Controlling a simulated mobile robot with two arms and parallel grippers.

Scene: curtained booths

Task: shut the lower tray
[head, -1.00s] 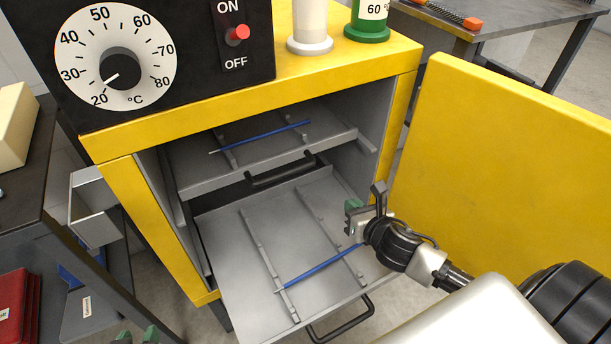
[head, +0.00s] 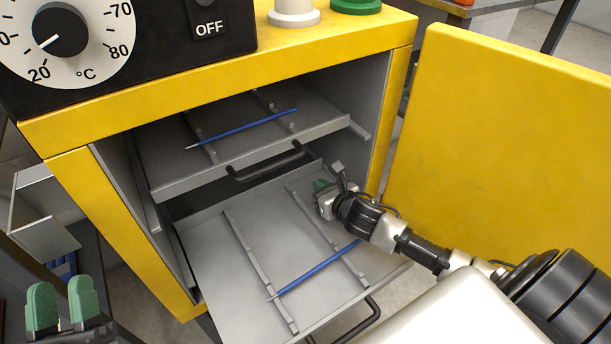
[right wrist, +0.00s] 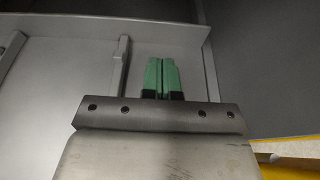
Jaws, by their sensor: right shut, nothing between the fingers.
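The lower tray (head: 215,270) is grey and pulled well out of the yellow cabinet (head: 75,195). A blue rod (head: 318,270) lies across its rails. Its black handle (head: 362,325) is at the front, partly cut off by the frame. My right gripper (head: 322,186) is over the tray's right rear part, below the upper tray's front. Its green fingers, close up in the right wrist view (right wrist: 161,76), are shut and empty. I cannot tell whether they touch the tray. My left gripper (head: 62,302) is open and empty at the lower left, with a narrow gap between its fingers.
The upper tray (head: 195,182) sits above with another blue rod (head: 242,128) and a black handle (head: 268,163). The yellow door (head: 500,140) stands open at the right, close to my right arm. A metal holder (head: 40,215) is on the cabinet's left side.

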